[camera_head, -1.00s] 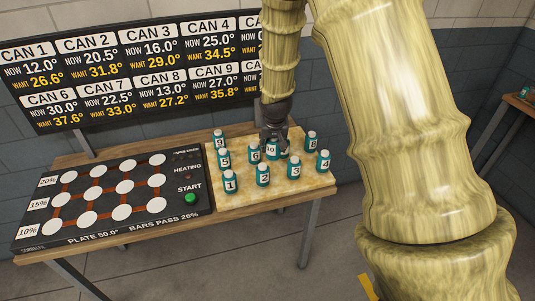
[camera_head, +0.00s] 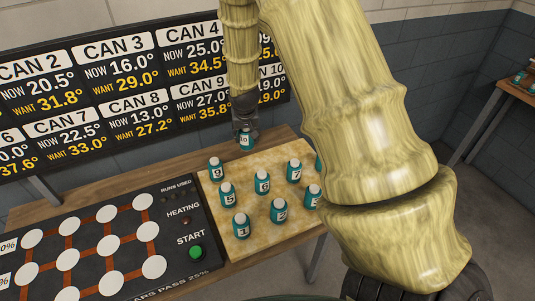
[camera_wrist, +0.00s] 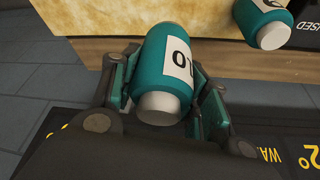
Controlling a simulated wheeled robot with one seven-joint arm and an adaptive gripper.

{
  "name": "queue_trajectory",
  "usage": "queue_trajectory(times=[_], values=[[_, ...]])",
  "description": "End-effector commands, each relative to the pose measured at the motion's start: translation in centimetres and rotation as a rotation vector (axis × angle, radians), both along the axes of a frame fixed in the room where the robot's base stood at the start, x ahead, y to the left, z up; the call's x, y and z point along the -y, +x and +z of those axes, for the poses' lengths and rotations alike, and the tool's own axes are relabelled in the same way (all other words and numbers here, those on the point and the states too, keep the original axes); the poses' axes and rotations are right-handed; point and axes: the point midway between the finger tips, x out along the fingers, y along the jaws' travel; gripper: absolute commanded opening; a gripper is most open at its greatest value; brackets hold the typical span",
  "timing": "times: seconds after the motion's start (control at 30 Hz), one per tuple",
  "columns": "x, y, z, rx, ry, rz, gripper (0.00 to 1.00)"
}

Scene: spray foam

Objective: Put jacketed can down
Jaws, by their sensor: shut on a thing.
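My gripper (camera_head: 245,131) is shut on a teal can labelled 10 (camera_head: 246,143), with white ends. In the wrist view the can (camera_wrist: 162,75) sits between the two fingers (camera_wrist: 165,95), one on each side. In the head view it hangs near the back edge of the pale mat (camera_head: 240,165), apart from the other cans. How high it is above the table is hard to tell. No separate jacket can be told apart from its teal body.
Several similar numbered cans stand upright on the mat, including can 9 (camera_head: 215,169) and can 6 (camera_head: 262,182). The heating plate panel (camera_head: 105,240) with white discs lies left of the mat. The temperature board (camera_head: 130,80) stands behind the table. Wood shows behind the mat.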

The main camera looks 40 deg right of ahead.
Motion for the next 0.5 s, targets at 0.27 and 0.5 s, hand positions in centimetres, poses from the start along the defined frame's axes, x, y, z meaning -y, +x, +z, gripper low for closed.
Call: queue_trajectory(times=[0.27,0.5], values=[[0.2,-0.1,-2.8,-0.005,0.001,-0.005,0.17],[0.2,0.0,-5.8,-0.005,0.001,-0.003,0.17]])
